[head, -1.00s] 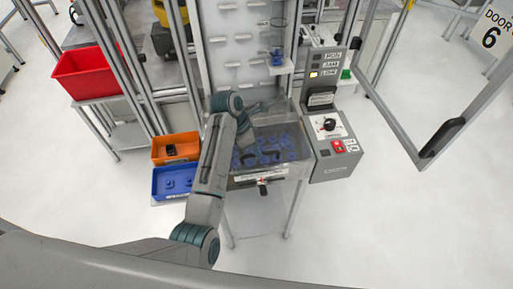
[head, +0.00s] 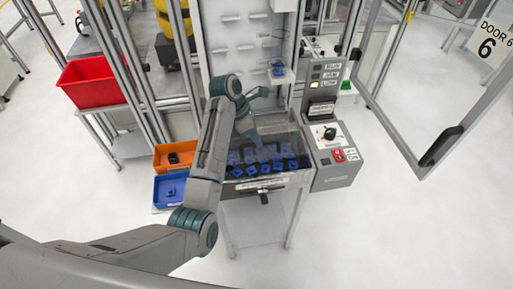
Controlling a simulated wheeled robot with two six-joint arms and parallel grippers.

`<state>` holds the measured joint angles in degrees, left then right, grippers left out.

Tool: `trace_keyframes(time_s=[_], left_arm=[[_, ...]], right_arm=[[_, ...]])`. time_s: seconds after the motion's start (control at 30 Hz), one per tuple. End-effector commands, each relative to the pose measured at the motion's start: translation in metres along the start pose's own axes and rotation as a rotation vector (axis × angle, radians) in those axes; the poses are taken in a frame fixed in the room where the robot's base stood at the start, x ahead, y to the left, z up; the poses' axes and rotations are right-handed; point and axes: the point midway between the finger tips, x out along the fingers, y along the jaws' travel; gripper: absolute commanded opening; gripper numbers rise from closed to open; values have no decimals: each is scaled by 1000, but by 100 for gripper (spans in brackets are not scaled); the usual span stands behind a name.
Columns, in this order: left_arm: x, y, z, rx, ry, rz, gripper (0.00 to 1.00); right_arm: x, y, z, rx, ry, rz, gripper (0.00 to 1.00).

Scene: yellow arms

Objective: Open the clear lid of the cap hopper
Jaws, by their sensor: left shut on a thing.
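The cap hopper (head: 272,183) is a grey-framed box on legs at the middle of the head view, with several blue caps (head: 262,166) inside. Its clear lid is hard to make out against the box; it appears raised at the back, near my gripper. My left arm reaches in from the lower left. My left gripper (head: 250,118) is above the back of the hopper, shut on the clear lid; the jaws are small and the exact grip is unclear. My right gripper is not in view.
A control box (head: 334,160) with a knob and red button stands against the hopper's right side. Orange (head: 160,162) and blue (head: 163,203) bins sit at its left, a red bin (head: 92,84) farther left. An open framed door (head: 400,125) stands at right. Floor in front is clear.

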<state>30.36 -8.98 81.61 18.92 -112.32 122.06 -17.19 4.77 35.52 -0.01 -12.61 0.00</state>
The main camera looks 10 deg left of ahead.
Motion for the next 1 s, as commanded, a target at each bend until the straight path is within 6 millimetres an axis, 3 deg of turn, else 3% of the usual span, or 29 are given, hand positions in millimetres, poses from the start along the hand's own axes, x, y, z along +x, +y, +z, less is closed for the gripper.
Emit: trace_keyframes(time_s=[0.33,0.9,0.93,1.0], left_arm=[[-17,22,4,-7,6,11,0],[-17,26,2,-10,10,7,0],[-17,26,2,-11,11,7,18],[-17,26,2,-10,10,6,32]], right_arm=[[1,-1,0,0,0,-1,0],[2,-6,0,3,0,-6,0],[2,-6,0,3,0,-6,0],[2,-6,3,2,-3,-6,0]])
